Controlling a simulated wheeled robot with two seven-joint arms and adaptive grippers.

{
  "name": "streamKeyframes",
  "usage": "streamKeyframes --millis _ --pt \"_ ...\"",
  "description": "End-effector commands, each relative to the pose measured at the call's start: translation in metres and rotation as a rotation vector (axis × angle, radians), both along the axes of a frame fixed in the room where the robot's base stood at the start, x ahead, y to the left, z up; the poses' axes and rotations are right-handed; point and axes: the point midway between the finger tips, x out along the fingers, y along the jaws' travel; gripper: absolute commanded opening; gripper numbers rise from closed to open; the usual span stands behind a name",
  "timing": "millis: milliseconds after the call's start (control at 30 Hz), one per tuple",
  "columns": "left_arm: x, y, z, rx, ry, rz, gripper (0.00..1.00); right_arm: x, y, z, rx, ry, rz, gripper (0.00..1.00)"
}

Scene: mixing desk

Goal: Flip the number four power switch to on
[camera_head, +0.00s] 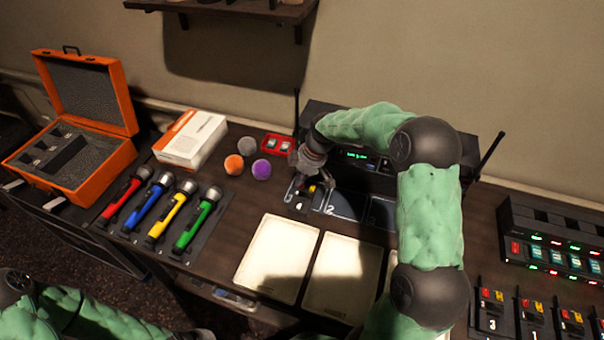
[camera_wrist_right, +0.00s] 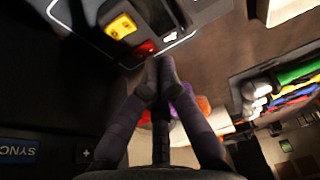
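A dark pack marked 4 (camera_head: 298,206) lies at the left end of a row of numbered pads, in front of the black receiver box (camera_head: 352,156). Its yellow part (camera_head: 312,188) shows just under my right gripper (camera_head: 316,182). In the right wrist view the pack has a yellow block (camera_wrist_right: 120,26) and a red one (camera_wrist_right: 147,48). The fingertips of my right gripper (camera_wrist_right: 158,80) are together, with nothing seen between them, close below the red block. I cannot tell whether they touch it. My left gripper is not in view; only green parts of my left arm show.
Pads marked 2 (camera_head: 343,206) and more lie to the right. White trays (camera_head: 276,258) lie in front. A charger rack (camera_head: 552,245) and more packs (camera_head: 491,312) stand right.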

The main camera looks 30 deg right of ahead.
Motion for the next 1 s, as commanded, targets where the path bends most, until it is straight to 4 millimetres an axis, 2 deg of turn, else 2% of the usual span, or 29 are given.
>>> streamKeyframes --millis 100,467,600,1000 --pt "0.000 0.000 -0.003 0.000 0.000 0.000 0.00 0.000 0.000 -0.006 -0.001 -0.001 0.000 0.00" --pt "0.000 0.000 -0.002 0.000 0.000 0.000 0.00 -0.001 0.001 -0.007 0.000 0.000 0.000 0.00" --pt "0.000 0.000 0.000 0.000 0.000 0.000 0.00 -0.004 0.004 -0.015 0.001 0.001 0.000 0.00" --pt "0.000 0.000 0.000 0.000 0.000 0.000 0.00 -0.001 0.001 -0.014 0.000 0.002 -0.001 0.00"
